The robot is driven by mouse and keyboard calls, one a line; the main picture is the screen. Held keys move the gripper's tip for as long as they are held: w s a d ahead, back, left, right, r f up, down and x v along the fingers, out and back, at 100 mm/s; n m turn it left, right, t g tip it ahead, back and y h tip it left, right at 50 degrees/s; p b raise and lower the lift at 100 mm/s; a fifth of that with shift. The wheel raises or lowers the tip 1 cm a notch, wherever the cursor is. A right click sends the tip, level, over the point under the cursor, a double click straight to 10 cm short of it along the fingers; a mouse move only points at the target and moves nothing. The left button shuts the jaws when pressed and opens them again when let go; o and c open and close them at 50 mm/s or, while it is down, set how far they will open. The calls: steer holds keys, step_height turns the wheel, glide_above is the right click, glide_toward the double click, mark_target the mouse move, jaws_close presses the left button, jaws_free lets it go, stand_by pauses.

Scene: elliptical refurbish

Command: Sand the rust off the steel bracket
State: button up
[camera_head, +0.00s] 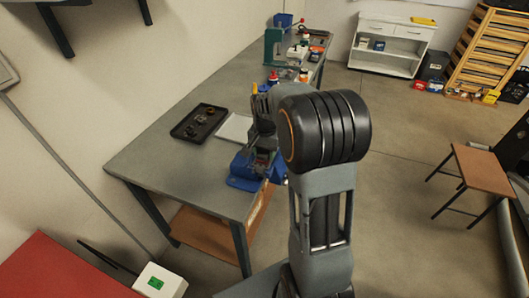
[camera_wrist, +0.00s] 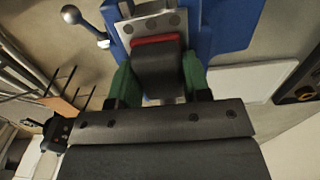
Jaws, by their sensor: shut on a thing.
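My gripper (camera_wrist: 158,70) has green fingers and is shut on a dark sanding block (camera_wrist: 158,75) with a red edge, in the wrist view. Just beyond the block is the steel bracket (camera_wrist: 152,23), a grey plate with several round dark spots or holes. The block overlaps the bracket's lower part in that view; I cannot tell if they touch. The bracket is at the blue vise (camera_wrist: 225,25). In the head view the blue vise (camera_head: 243,172) sits at the bench's near right edge, with my gripper over it. Rust is not clearly visible.
The grey workbench (camera_head: 160,165) holds a black tray (camera_head: 199,122) with small parts and a white sheet (camera_head: 235,128) beside the vise. Bottles and a green machine (camera_head: 273,46) stand at the far end. A brown stool (camera_head: 487,170) stands right on open floor.

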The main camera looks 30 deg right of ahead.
steer(key=shift+w+d+r, duration=0.1)
steer(key=shift+w+d, duration=0.5)
steer(key=shift+w+d+r+p, duration=0.15)
steer(key=shift+w+d+p, duration=0.15)
steer(key=shift+p, duration=0.15)
steer(key=shift+w+d, duration=0.25)
steer(key=shift+d, duration=0.05)
steer(key=shift+c, duration=1.1)
steer(key=shift+s+a+f+b, duration=0.25)
steer(key=shift+s+a+b, duration=0.15)
steer(key=shift+s, duration=0.2)
steer(key=shift+s+a+f, duration=0.1)
steer(key=shift+s+a, duration=0.55)
steer(key=shift+a, duration=0.3)
steer(key=shift+r+p, duration=2.2)
steer(key=shift+r, duration=0.85)
